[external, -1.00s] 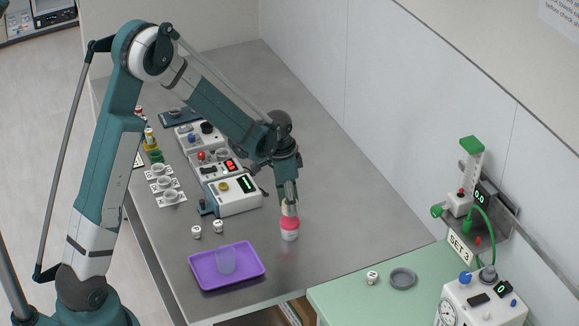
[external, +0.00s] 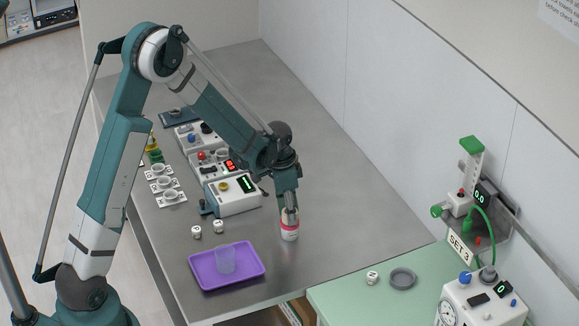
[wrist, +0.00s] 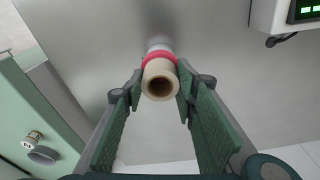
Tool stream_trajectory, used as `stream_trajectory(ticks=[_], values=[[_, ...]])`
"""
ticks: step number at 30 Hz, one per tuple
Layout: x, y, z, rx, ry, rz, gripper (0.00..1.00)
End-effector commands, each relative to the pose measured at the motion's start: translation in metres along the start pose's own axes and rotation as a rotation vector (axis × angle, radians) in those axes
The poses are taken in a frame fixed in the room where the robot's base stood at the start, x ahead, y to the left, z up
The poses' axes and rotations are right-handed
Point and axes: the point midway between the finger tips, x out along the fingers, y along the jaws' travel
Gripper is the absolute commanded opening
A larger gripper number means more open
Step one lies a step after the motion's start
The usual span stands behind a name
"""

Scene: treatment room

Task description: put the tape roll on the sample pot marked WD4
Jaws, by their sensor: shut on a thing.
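The tape roll (wrist: 160,82) is a beige tube with a round hole, seen nearly end-on in the wrist view. My gripper (wrist: 159,86) is shut on it, one finger on each side. In the external view my gripper (external: 290,213) points down and mostly hides the roll. Directly beneath is a white pot (external: 289,235) with a pinkish-red top, upright on the grey bench. Its red rim (wrist: 147,59) shows just beyond the roll in the wrist view. I cannot tell whether roll and pot touch. No WD4 mark is readable on the pot.
A purple tray (external: 204,285) with a clear cup (external: 225,260) lies in front left. Small white pieces (external: 218,226) stand behind it. A device with a green display (external: 234,197) is left of my gripper. The bench to the right is clear.

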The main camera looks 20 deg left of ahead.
Motion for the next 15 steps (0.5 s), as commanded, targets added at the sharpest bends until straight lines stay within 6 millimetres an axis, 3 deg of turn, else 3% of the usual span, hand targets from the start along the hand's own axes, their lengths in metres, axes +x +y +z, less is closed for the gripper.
stream_trajectory(ticks=[5, 6, 9, 15], values=[[0.0037, 0.0000, 0.0005, 0.000, 0.000, 0.000, 0.19], [0.0040, 0.0000, 0.0005, 0.000, 0.000, 0.000, 0.30], [0.0030, 0.0000, 0.0004, 0.000, 0.000, 0.000, 0.43], [0.0029, 0.0000, 0.0004, 0.000, 0.000, 0.000, 0.44]])
